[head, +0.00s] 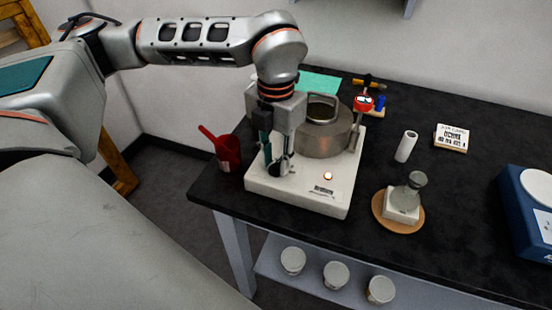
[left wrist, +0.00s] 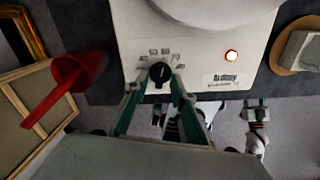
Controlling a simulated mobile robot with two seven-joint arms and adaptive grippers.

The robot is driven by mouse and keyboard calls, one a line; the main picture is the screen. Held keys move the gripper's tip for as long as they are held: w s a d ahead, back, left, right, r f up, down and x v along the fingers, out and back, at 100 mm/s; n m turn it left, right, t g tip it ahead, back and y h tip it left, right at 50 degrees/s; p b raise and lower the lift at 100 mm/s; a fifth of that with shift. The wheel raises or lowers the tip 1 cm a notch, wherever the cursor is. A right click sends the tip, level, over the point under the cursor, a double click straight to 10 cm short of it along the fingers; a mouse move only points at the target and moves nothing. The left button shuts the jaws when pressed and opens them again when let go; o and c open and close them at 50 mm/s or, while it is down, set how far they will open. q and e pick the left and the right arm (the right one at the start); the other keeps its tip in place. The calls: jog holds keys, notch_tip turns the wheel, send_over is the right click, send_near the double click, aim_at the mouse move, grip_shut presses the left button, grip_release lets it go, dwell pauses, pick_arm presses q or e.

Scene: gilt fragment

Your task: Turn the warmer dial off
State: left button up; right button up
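The warmer is a white box (head: 300,197) on the black bench, with a lit orange lamp (head: 328,176) and a label on its top. Its dial (left wrist: 159,73) is a small black knob with a white pointer mark and a printed scale around it, seen in the left wrist view. In the head view the dial is hidden behind my left gripper (head: 276,168). In the left wrist view my left gripper (left wrist: 158,84) is open, one finger on each side of the dial. Small gaps show between fingers and knob. My right gripper does not show clearly.
A round metal vessel (head: 325,138) stands on the warmer. A red scoop-like container (head: 225,153) is close on its left. A flask (head: 414,183) on a wooden disc, a white cylinder (head: 406,146) and a blue device (head: 520,210) are to the right.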

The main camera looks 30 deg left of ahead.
pick_arm(q)
jog(key=shift+f, duration=0.1)
grip_shut()
jog(key=shift+n, duration=0.4)
jog(key=n, duration=0.6)
jog(key=shift+d+n, duration=0.1)
jog(key=shift+n, duration=0.2)
jog(key=n, duration=0.5)
jog(key=shift+w, duration=0.1)
jog(key=n, duration=0.5)
jog(key=shift+n, duration=0.4)
